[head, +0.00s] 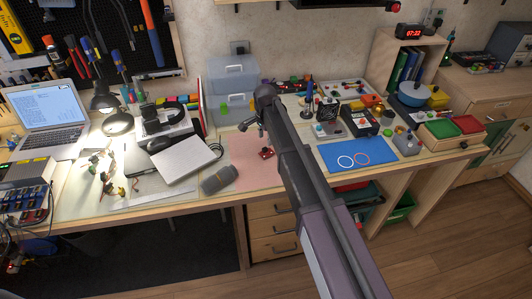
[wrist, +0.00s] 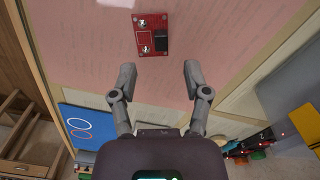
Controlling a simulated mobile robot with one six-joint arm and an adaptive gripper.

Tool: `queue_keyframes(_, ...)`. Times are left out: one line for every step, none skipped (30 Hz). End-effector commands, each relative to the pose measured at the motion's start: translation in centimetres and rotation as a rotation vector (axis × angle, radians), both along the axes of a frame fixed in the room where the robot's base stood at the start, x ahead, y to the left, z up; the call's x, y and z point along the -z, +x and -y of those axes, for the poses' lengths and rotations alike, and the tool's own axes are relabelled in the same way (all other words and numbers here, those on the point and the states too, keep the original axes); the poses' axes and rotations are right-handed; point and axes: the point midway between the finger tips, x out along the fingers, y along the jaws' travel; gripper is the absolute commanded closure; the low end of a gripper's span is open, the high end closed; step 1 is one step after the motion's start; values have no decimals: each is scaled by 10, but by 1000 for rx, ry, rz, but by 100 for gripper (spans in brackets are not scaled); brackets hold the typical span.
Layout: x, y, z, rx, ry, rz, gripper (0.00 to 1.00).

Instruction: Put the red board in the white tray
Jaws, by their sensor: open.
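The red board (head: 266,153) is a small red circuit board with a black block and two silver round parts. It lies flat on the pink mat (head: 242,177). In the wrist view the red board (wrist: 140,46) is just beyond my fingertips, roughly between their lines. My gripper (head: 252,130) is open and empty above the mat, and its two spread fingers show in the wrist view (wrist: 159,70). A pale, shallow tray-like holder (head: 338,97) with small coloured parts stands at the back of the bench; I cannot tell if it is the white tray.
A blue mat (head: 371,151) with two rings is to the right. Clear storage boxes (head: 232,77) stand behind. My arm covers part of the bench.

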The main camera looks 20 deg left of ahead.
Motion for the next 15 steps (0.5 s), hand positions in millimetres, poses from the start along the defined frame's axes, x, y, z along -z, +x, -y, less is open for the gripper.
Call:
queue_keyframes(2,0,0,0,0,0,39)
queue_keyframes(4,0,0,0,0,0,39)
queue_keyframes(6,0,0,0,0,0,39)
queue_keyframes(7,0,0,0,0,0,39)
queue_keyframes(9,0,0,0,0,0,39)
queue_keyframes(12,0,-1,0,0,0,39)
queue_keyframes(14,0,-1,0,0,0,39)
queue_keyframes(16,0,-1,0,0,0,39)
queue_keyframes(20,0,-1,0,0,0,39)
queue_keyframes(22,0,-1,0,0,0,39)
queue_keyframes(24,0,-1,0,0,0,39)
queue_keyframes(27,0,-1,0,0,0,39)
queue_keyframes(30,0,-2,0,0,0,39)
queue_keyframes(32,0,-2,0,0,0,39)
queue_keyframes(35,0,-2,0,0,0,39)
